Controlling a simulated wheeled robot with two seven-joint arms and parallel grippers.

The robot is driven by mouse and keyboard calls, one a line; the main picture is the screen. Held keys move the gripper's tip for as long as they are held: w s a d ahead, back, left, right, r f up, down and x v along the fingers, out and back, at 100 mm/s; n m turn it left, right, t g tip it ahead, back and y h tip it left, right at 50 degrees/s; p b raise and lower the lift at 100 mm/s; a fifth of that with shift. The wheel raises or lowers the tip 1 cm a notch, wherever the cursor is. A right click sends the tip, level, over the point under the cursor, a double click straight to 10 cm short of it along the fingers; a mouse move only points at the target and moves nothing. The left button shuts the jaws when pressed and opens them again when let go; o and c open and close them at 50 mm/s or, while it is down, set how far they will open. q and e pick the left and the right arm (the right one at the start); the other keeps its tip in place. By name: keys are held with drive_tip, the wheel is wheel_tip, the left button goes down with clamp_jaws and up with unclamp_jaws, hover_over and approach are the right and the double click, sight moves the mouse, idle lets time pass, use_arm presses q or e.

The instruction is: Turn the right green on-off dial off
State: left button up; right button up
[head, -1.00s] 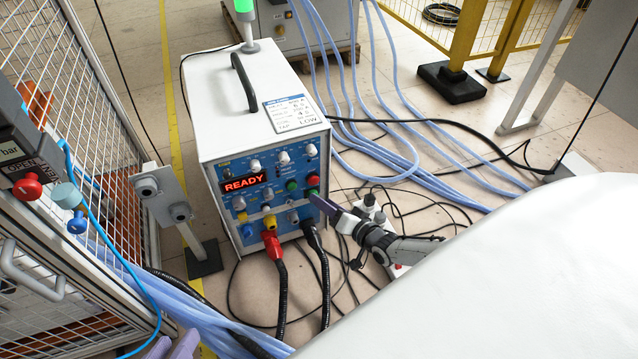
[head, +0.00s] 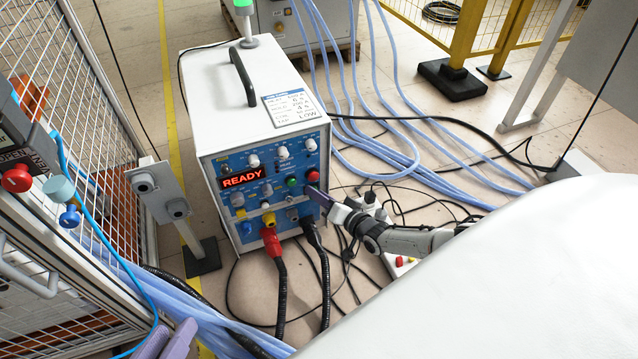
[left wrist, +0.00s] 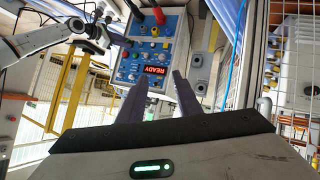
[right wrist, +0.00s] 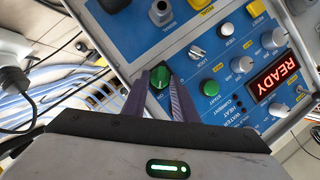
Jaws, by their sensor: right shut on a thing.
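The green on-off dial (right wrist: 160,77) is on the blue front panel (right wrist: 218,55) of a white heater box (head: 225,100). In the right wrist view it sits between the fingertips of my right gripper (right wrist: 160,84), which is shut on it. In the head view my right gripper (head: 312,191) reaches the panel's right edge from the right and covers the dial. My left gripper (head: 172,328) is at the bottom left of the head view, away from the panel. In the left wrist view (left wrist: 159,80) its fingers are apart and empty.
A red READY display (head: 243,177), a green START button (right wrist: 210,87) and several knobs share the panel. Red and black plugs with thick cables hang below. A grey post (head: 165,195) and mesh cage (head: 110,100) stand left. Blue hoses (head: 400,160) lie right.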

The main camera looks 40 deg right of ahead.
use_arm(q)
drive_tip(key=shift+a, duration=0.1)
use_arm(e)
drive_tip(key=shift+r, duration=0.1)
use_arm(q)
drive_tip(key=shift+a+f+y+p, duration=0.2)
drive_tip(key=shift+f+y+p, duration=0.2)
drive_tip(key=shift+f+p, duration=0.15)
use_arm(e)
drive_tip(key=shift+w+a+n+g+h, duration=0.1)
drive_tip(key=shift+a+n+g+h, duration=0.25)
drive_tip(key=shift+n+h, duration=1.35)
drive_tip(key=shift+w+a+n+g+h, duration=0.1)
drive_tip(key=shift+a+n+g+h, duration=0.2)
drive_tip(key=shift+n+h, duration=1.45)
drive_tip(key=shift+w+a+n+g+h, duration=0.1)
drive_tip(key=shift+a+n+g+h, duration=0.4)
drive_tip(key=shift+n, duration=2.25)
drive_tip(key=shift+d+t, duration=0.2)
drive_tip(key=shift+t, duration=0.05)
drive_tip(key=o, duration=1)
